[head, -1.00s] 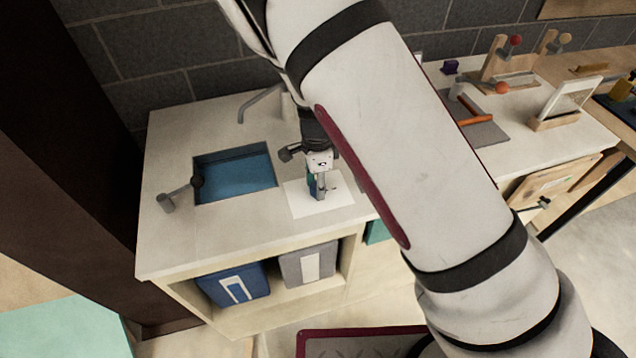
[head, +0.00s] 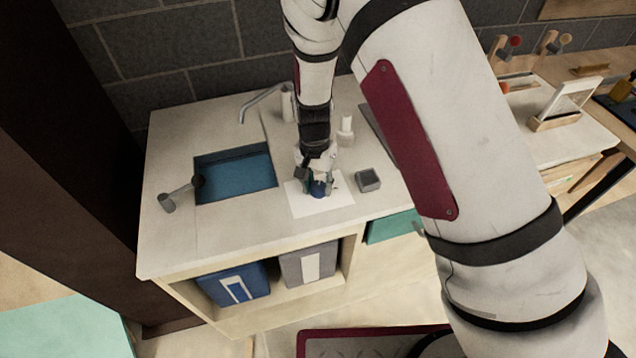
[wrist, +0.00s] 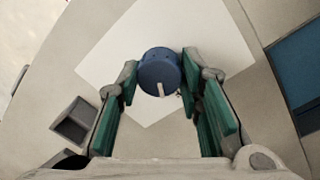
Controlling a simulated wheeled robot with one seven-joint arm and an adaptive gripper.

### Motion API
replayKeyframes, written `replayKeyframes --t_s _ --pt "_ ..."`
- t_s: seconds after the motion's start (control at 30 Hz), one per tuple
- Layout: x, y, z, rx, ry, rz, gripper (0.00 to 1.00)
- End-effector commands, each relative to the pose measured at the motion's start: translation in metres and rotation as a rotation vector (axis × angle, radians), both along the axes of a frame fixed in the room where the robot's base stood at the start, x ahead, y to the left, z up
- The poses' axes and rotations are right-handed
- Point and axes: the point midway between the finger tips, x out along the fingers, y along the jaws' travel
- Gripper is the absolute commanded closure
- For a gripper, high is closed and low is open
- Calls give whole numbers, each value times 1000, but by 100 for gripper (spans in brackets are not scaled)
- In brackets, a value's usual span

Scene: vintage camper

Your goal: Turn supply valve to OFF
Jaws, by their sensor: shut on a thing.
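The supply valve is a round blue knob (head: 320,190) on a white sheet or plate (head: 338,205) on the counter. In the wrist view the knob (wrist: 158,68) sits between my fingertips, with a short pale pointer mark toward the bottom of the picture. Small marks on the white plate beside it are too small to read. My gripper (head: 317,183) reaches down from above and is shut on the knob, one green-padded finger at each side. In the head view my gripper hides part of the knob.
A small dark square cup (head: 368,180) stands to the right. Blue (head: 235,285) and grey (head: 308,264) bins sit below.

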Motion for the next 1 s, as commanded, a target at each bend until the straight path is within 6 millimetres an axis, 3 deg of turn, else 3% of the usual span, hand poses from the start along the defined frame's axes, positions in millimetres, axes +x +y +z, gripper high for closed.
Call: replayKeyframes --t_s 0.5,1.0 --pt "1 1 0 1 -3 409 94" --pt "0 1 1 0 -2 534 94"
